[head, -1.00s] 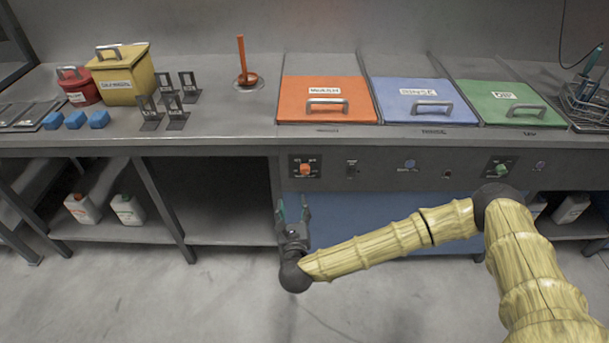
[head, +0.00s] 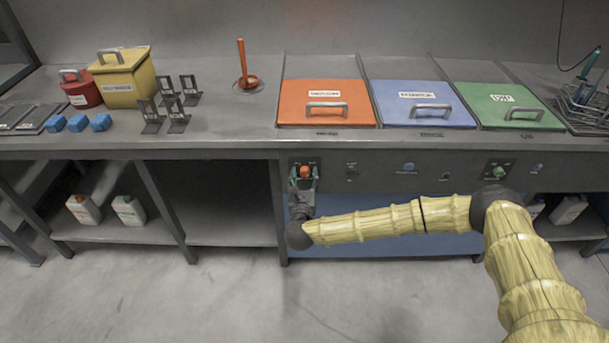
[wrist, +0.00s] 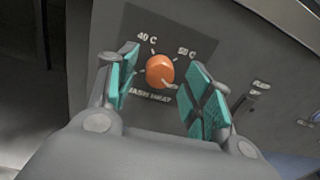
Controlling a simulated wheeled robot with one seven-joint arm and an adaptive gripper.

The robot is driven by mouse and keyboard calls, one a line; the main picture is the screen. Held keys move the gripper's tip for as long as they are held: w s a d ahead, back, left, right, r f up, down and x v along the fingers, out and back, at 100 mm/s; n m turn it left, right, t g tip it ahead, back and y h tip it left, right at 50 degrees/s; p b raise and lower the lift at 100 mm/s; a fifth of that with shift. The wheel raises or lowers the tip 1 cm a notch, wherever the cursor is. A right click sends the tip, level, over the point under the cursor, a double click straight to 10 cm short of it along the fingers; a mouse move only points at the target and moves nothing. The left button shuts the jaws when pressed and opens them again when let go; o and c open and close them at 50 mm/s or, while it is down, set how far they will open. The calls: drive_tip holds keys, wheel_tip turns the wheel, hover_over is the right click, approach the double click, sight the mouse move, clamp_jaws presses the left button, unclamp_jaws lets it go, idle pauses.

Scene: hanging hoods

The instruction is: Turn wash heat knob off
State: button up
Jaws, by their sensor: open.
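The wash heat knob (wrist: 160,71) is orange and round, on a dark plate with "40 C", "50 C" and "WASH HEAT" markings. A pale pointer mark on it faces the lower right in the wrist view. The knob also shows in the head view (head: 305,171), on the front panel below the orange wash lid (head: 326,90). My gripper (wrist: 161,87) is open, its teal-padded fingers on the left and right of the knob. I cannot tell whether either finger touches it; gaps show on both sides in the wrist view.
The front panel (head: 385,172) carries a switch, a blue button and a green knob (head: 498,171) to the right. Above it, blue (head: 421,90) and green lids lie in the grey counter. Open shelf space is at the left below.

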drive_tip(key=shift+w, duration=0.4)
drive_tip(key=c, duration=1.1)
drive_tip(key=shift+o, duration=0.2)
